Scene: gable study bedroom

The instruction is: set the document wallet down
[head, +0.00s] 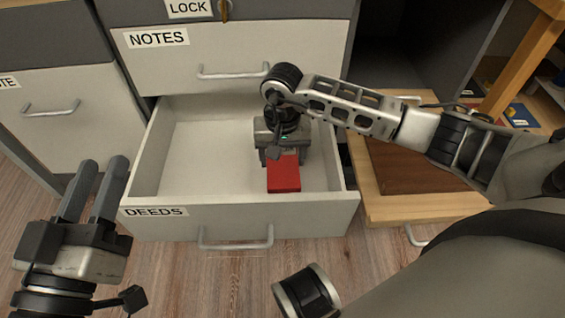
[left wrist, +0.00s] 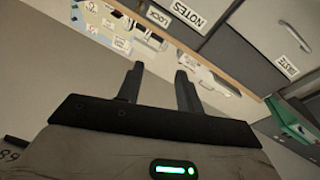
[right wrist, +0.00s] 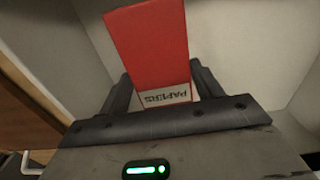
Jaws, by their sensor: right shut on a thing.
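The document wallet is a red, flat block (head: 284,175) inside the open drawer labelled DEEDS (head: 165,215). In the right wrist view the red wallet (right wrist: 148,45) carries a white label reading PAPERS. My right gripper (head: 281,157) is inside the drawer, shut on the wallet's near end, with a finger on either side (right wrist: 160,90). I cannot tell whether the wallet touches the drawer floor. My left gripper (head: 92,190) is open and empty, left of the drawer; its spread fingers also show in the left wrist view (left wrist: 158,85).
The NOTES drawer (head: 225,60) above is shut, and a LOCK label (head: 188,8) sits higher. A wooden drawer with a brown bottom (head: 410,170) stands open at right. The left part of the DEEDS drawer is bare. Wooden floor (head: 190,270) lies in front.

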